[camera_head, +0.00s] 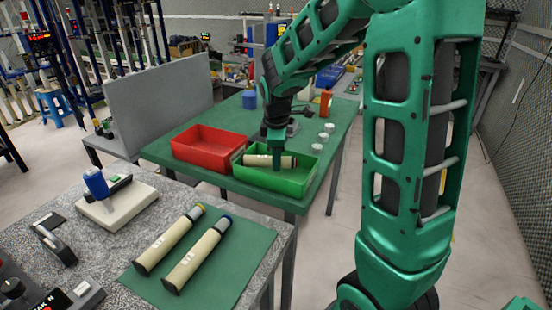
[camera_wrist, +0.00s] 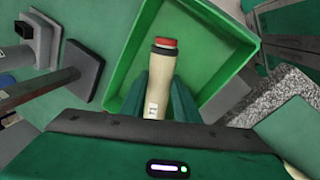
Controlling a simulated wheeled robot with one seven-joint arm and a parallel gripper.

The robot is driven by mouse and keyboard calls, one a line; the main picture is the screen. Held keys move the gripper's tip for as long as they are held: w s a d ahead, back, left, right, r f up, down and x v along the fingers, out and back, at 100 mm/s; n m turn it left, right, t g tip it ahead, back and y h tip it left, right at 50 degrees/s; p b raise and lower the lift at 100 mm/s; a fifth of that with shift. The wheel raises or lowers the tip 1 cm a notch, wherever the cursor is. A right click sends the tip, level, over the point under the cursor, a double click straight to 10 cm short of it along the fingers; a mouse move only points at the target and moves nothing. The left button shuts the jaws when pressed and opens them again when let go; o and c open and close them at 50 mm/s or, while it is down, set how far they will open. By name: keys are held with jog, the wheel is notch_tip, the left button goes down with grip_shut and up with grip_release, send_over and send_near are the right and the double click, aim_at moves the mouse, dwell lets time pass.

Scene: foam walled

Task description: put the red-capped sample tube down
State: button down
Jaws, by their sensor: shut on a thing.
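The red-capped sample tube (camera_head: 268,161) is cream-coloured with a dark band and lies roughly level at the green bin (camera_head: 278,183). In the wrist view the tube (camera_wrist: 154,88) points away from my gripper, with its red cap (camera_wrist: 165,42) over the bin's inside. The green bin (camera_wrist: 231,77) surrounds the cap end in that view. My gripper (camera_wrist: 160,100) is shut on the tube's body, one finger on each side. In the head view my gripper (camera_head: 273,150) comes down from above. I cannot tell whether the tube touches the bin floor.
A red bin (camera_head: 197,157) stands left of the green one on the green table (camera_head: 165,152). Several small white cylinders (camera_head: 322,138) stand to its right. On the nearer speckled bench, yellow-capped (camera_head: 169,240) and blue-capped (camera_head: 197,257) tubes lie on a green mat (camera_head: 236,262). A grey panel (camera_head: 160,97) stands behind left.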

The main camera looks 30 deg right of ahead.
jog(key=shift+f, duration=0.55)
jog(key=c, duration=1.4)
grip_release()
jog(key=shift+o, duration=0.2)
jog(key=shift+r, duration=0.35)
jog(key=v, duration=1.3)
jog(key=s+d+f+m+g+y, duration=0.1)
jog(key=s+f+m, duration=0.3)
jog(key=s+m, duration=0.4)
jog(key=s+d+f+m+g, duration=0.1)
jog(key=s+d+f+m, duration=0.2)
jog(key=s+m, duration=0.6)
jog(key=s+f, duration=0.1)
jog(key=s, duration=1.1)
jog(key=shift+d+m+y, duration=0.25)
jog(key=shift+m+y, duration=0.05)
jog(key=shift+y, duration=0.1)
jog(key=shift+f, duration=0.1)
